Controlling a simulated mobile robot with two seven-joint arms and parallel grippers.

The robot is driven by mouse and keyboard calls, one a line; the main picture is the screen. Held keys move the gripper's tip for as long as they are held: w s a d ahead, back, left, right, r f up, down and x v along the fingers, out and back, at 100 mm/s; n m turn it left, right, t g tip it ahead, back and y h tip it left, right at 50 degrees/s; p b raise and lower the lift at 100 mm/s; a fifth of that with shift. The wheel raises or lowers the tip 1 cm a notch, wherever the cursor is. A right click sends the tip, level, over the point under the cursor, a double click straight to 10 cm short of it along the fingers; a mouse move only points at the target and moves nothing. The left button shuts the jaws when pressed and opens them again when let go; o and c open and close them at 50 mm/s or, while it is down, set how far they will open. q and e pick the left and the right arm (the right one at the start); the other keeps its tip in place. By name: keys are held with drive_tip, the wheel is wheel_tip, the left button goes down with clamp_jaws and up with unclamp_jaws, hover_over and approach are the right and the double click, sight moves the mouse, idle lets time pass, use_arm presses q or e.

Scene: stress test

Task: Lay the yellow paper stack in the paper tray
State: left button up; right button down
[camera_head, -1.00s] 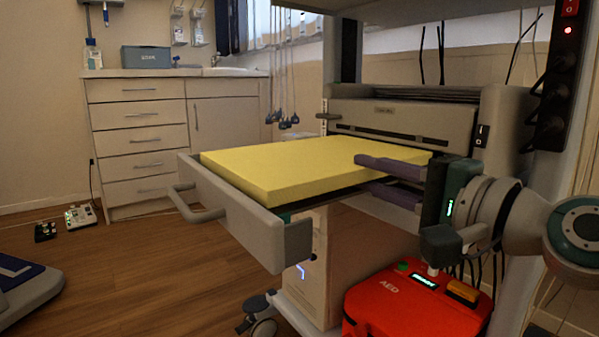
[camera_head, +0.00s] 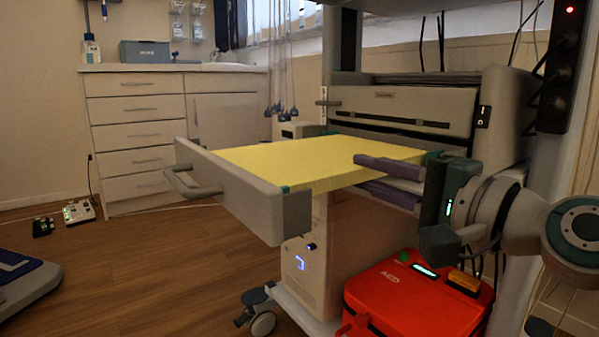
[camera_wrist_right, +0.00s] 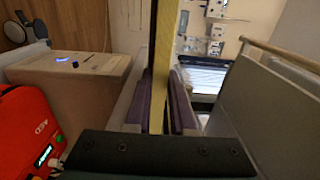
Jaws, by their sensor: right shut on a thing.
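The yellow paper stack (camera_head: 300,158) is a flat, thick slab lying level within the outline of the pulled-out paper tray. The grey tray front (camera_head: 255,205) hides the stack's near-left side, and the stack's top is about level with the front's rim. I cannot tell whether it touches the tray floor. My right gripper (camera_head: 364,172) is shut on the stack's right edge, one purple finger above and one below. In the right wrist view the stack (camera_wrist_right: 163,60) stands edge-on between the fingers (camera_wrist_right: 162,105). My left gripper is not in view.
The grey printer body (camera_head: 400,105) stands behind the tray. A bar handle (camera_head: 190,185) juts from the tray front. A red AED case (camera_head: 420,295) sits below my right gripper. A white drawer cabinet (camera_head: 140,130) stands far left; the floor between is mostly clear.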

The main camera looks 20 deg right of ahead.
drive_tip(key=shift+r, duration=0.25)
